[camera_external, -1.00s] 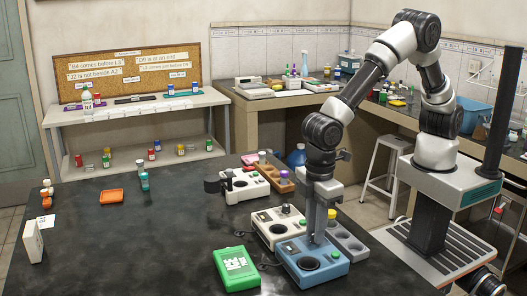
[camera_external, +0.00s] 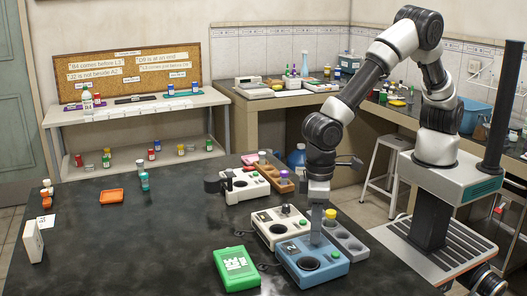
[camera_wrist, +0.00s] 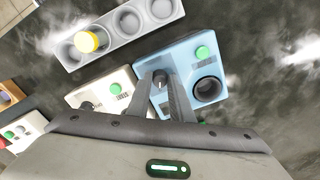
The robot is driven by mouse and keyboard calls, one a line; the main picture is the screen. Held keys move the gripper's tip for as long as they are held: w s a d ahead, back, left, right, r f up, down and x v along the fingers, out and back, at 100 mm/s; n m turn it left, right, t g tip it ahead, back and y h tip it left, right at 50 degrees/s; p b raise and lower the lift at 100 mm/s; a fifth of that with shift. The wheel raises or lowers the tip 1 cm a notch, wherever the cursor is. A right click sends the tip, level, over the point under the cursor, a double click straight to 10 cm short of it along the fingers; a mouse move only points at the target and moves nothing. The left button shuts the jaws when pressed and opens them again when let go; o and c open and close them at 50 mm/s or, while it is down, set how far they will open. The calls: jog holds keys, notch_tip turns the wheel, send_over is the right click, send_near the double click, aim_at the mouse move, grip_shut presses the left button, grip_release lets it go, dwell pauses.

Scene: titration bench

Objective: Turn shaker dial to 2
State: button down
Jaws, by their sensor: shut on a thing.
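The blue device (camera_external: 332,276), seemingly the shaker, stands near the table's front edge with a green button and a round dark well. It also shows in the wrist view (camera_wrist: 183,55). My gripper (camera_external: 315,240) points straight down at its top. In the wrist view the gripper (camera_wrist: 162,82) has its fingers on either side of a small dial (camera_wrist: 159,77) and is shut on it. The fingers hide the dial in the external view. The dial's setting is too small to read.
A cream device (camera_external: 276,236) stands just behind the blue one, and a green box (camera_external: 236,270) lies to its left. A grey rack (camera_external: 345,240) with a yellow-capped item (camera_external: 331,214) is close on the right. The table's left middle is mostly clear.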

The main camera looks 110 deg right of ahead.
dwell(0.4)
jog(key=c, duration=1.6)
grip_release()
notch_tip(320, 180, up, 18)
jog(key=shift+f+p, duration=0.2)
jog(key=shift+p, duration=0.25)
